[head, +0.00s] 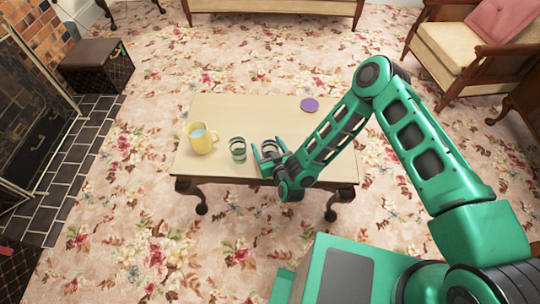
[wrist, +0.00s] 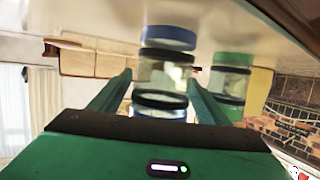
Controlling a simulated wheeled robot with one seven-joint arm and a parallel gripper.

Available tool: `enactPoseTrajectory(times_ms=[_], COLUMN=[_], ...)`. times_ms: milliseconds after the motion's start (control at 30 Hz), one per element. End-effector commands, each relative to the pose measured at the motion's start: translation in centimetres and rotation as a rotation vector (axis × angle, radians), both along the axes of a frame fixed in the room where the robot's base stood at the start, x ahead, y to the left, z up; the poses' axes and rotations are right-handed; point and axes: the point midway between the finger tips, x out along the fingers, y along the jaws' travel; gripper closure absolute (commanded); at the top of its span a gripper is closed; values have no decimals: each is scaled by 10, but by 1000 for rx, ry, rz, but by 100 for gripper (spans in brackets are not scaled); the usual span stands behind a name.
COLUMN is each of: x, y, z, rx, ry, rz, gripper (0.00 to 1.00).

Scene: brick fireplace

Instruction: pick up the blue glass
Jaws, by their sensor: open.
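The blue glass (wrist: 168,40) is clear with dark bands and a blue end, and stands on the table. My gripper (head: 268,148) is open, with one finger on each side of this glass. In the wrist view, which appears upside down, the glass sits between the fingers of my gripper (wrist: 161,75). I cannot tell whether either finger touches it. In the head view the glass (head: 268,149) is partly hidden by my gripper.
A similar glass with a green end (wrist: 234,59) stands close beside, left of my gripper in the head view (head: 238,149). A purple disc (head: 309,104) lies at the table's back right. The table's (head: 240,108) back middle is clear.

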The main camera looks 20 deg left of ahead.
Motion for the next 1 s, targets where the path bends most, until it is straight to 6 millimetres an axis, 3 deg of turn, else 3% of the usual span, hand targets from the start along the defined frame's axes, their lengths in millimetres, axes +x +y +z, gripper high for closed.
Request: enactPoseTrajectory(times_ms=[267, 467, 800, 1000], x=[3, 3, 3, 4], y=[2, 2, 2, 1], z=[-1, -1, 1, 16], rx=[1, 0, 1, 3], ry=[1, 0, 0, 1], rz=[0, 0, 0, -2], gripper=[30, 76, 77, 77])
